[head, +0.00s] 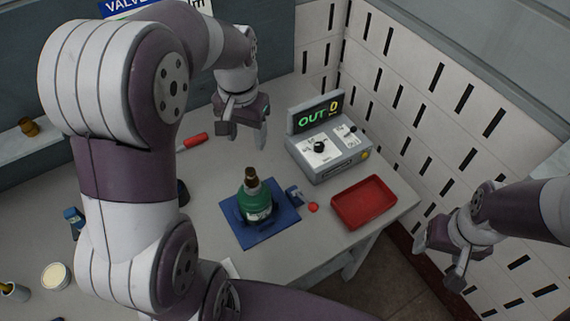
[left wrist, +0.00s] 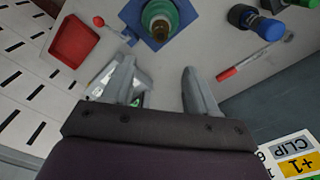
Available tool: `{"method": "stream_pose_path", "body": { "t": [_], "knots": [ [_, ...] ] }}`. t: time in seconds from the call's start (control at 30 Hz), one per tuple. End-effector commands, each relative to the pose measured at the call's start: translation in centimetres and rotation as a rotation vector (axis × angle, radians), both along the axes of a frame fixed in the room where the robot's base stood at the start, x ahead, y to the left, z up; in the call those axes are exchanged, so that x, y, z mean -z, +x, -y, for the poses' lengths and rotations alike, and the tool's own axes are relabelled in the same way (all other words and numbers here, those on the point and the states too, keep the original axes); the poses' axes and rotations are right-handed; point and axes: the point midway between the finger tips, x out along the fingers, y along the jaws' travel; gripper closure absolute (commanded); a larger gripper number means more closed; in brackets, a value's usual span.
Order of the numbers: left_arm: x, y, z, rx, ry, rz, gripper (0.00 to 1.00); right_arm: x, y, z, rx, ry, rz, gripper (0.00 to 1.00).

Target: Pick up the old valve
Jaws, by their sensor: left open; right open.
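The old valve (head: 251,177) is a small brownish fitting on top of a green cylinder (head: 256,203). The cylinder stands upright on a blue mat (head: 270,234). In the left wrist view the valve (left wrist: 160,27) shows from above, near the top edge, beyond my fingertips. My left gripper (head: 242,128) is open and empty over the back of the table, behind and above the cylinder, apart from the valve. Its two fingers (left wrist: 158,75) are spread in the left wrist view. My right gripper (head: 452,262) is open and empty, off the table's right side.
A grey device (head: 330,152) with a display reading "OUT 0" stands at the back right. A red tray (head: 392,202) lies at the right edge. A blue clamp-like part (head: 293,195) sits beside the mat, and a red-handled tool (head: 195,141) lies behind. My left arm hides the table's left part.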

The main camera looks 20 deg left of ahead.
Motion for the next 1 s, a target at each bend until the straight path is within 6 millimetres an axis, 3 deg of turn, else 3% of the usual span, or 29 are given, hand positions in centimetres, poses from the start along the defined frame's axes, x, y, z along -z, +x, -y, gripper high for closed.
{"method": "stream_pose_path", "body": {
  "t": [0.17,0.7,1.0],
  "knots": [
    [2.8,-0.7,0.1,0.022,-0.005,-0.034,0.42,0.2,0.0,0.0,0.0,0.0,0.0,0.28],
    [11.7,-0.1,0.3,0.02,-0.004,-0.03,0.42,-3.4,0.0,0.0,0.0,0.0,0.001,0.28],
    [12.8,0.0,0.3,0.02,-0.003,-0.025,0.45,-3.3,0.0,0.0,0.0,0.0,0.0,0.28]
  ]
}}
